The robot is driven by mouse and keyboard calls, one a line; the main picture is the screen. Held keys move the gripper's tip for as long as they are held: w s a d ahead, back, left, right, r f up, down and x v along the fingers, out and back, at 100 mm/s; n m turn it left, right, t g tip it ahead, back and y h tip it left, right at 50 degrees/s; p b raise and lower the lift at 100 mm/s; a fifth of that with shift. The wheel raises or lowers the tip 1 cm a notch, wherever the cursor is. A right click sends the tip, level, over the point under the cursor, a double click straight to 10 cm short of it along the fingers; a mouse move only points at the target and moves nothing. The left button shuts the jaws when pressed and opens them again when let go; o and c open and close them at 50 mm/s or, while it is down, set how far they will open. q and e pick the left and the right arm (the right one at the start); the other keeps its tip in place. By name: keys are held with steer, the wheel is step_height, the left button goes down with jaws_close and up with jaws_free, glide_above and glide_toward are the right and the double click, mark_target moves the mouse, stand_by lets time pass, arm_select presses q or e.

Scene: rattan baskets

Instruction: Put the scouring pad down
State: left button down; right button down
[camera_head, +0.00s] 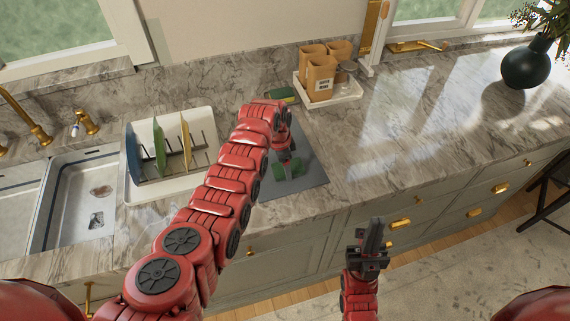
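A green scouring pad (279,172) is at the grey mat (312,182) on the counter, partly hidden by my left gripper. My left arm reaches in from the left, and its gripper (288,168) points down with its fingers shut on the pad. The pad is low over the mat; I cannot tell whether it touches it. My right gripper (373,238) is shut and empty, pointing up in front of the counter's front edge.
A sponge (283,95) lies behind the mat. A white tray with brown canisters (320,75) stands at the back. A dish rack with plates (161,150) and a sink (85,195) are left. The counter to the right is clear up to a dark vase (527,68).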

arm_select(q)
steer(key=shift+f, duration=0.2)
jaws_free()
